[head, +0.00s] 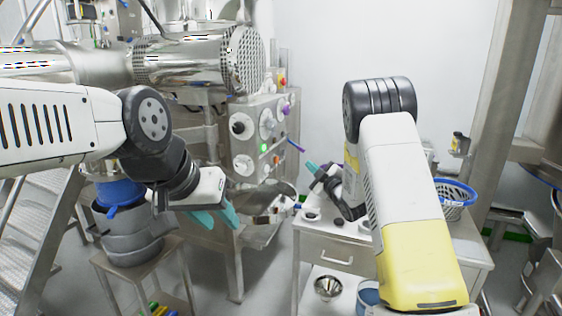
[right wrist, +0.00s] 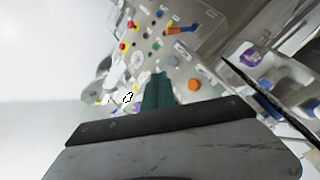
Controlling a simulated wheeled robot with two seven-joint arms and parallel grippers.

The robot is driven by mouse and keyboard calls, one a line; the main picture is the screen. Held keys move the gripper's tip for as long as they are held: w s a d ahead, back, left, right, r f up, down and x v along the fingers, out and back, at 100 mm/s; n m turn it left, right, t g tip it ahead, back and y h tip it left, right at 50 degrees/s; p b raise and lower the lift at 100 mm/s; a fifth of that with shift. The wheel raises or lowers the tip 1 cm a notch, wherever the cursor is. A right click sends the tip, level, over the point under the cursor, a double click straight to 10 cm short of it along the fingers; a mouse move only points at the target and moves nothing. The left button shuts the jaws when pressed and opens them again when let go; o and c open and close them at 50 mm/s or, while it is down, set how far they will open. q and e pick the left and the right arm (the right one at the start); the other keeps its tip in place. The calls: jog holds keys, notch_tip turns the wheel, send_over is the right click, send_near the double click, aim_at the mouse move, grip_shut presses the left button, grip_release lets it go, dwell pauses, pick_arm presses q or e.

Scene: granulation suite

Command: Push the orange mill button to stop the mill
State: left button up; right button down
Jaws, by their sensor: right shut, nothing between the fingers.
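The orange button (right wrist: 194,85) shows in the right wrist view as a round knob on the grey machine's panel, just right of my fingertips. In the head view a small orange spot (head: 277,160) shows on the control panel (head: 253,128), below and right of a lit green button (head: 264,147). My right gripper (head: 312,168) is shut and empty, its teal tips pointing toward the panel. Its shut tips also show in the right wrist view (right wrist: 157,88), beside the orange button; contact cannot be told. My left gripper (head: 216,216) is open and empty, below and left of the panel.
A steel cabinet (head: 335,248) with small items on top stands below my right arm. A blue basket (head: 456,192) is at its right. A stool (head: 135,268) bearing a grey vessel (head: 133,237) stands at the left. The panel has other knobs and a red button (head: 282,82).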

jog(key=shift+w+a, duration=0.45)
jog(key=shift+a, duration=0.95)
jog(key=shift+w+a, duration=0.4)
jog(key=shift+a, duration=0.95)
jog(key=shift+w+a, duration=0.45)
jog(key=shift+a, duration=0.95)
jog(key=shift+w+a, duration=0.15)
jog(key=shift+a, duration=0.25)
jog(key=shift+w+a, duration=0.15)
jog(key=shift+a, duration=0.3)
jog(key=shift+d, duration=0.1)
jog(key=shift+s+d, duration=0.3)
jog(key=shift+d, duration=0.45)
jog(key=shift+s+d, duration=0.25)
jog(key=shift+d, duration=0.55)
jog(key=shift+s+d, duration=0.25)
jog(key=shift+d, duration=0.55)
jog(key=shift+s+d, duration=0.25)
jog(key=shift+d, duration=0.55)
